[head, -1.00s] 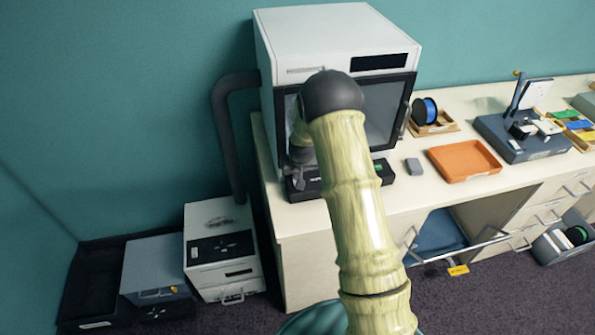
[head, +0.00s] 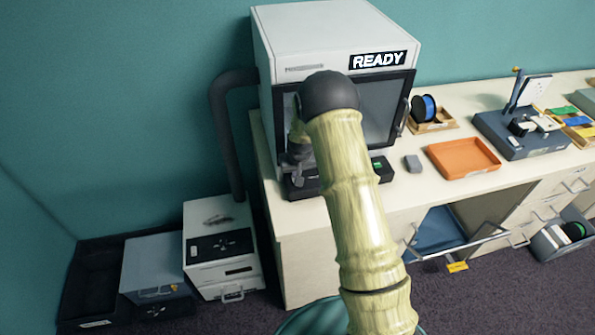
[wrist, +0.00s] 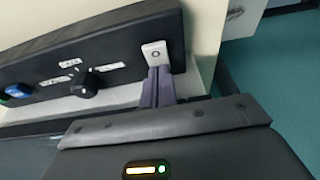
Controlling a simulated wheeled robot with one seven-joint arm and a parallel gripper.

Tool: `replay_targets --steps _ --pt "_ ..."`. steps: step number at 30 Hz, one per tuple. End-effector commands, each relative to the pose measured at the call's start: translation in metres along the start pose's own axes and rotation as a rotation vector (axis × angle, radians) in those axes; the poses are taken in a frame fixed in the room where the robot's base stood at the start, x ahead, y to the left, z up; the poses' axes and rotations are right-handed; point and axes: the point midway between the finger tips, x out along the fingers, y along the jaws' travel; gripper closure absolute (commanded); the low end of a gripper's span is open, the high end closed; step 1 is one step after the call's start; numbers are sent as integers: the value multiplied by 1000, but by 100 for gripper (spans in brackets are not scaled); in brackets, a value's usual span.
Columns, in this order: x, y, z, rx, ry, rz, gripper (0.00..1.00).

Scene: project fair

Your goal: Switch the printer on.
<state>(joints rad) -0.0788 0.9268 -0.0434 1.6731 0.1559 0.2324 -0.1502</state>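The printer (head: 330,28) is a white box with a dark glass door on the left end of the counter. Its display (head: 378,60) is lit and reads READY. In the wrist view its dark front panel (wrist: 115,72) carries a white switch (wrist: 155,54) with a ring mark, a black knob (wrist: 84,85) and a blue button (wrist: 18,90). My gripper (wrist: 156,72) has its two fingers together with nothing between them. The fingertips are at the lower edge of the switch; whether they touch it I cannot tell. In the head view my arm hides part of the door and panel.
An orange tray (head: 464,158), a small grey block (head: 413,163) and a blue spool (head: 423,107) stand right of the printer. A drawer (head: 440,232) is open below. A dark hose (head: 222,130) runs down the left side to a white unit (head: 215,213) on the floor.

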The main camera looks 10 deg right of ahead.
Motion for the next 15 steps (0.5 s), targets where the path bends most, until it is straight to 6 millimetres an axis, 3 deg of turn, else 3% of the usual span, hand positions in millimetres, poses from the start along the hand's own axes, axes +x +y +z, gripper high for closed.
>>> replay_targets --steps 15 --pt "-5 0 15 1 -4 -2 100"
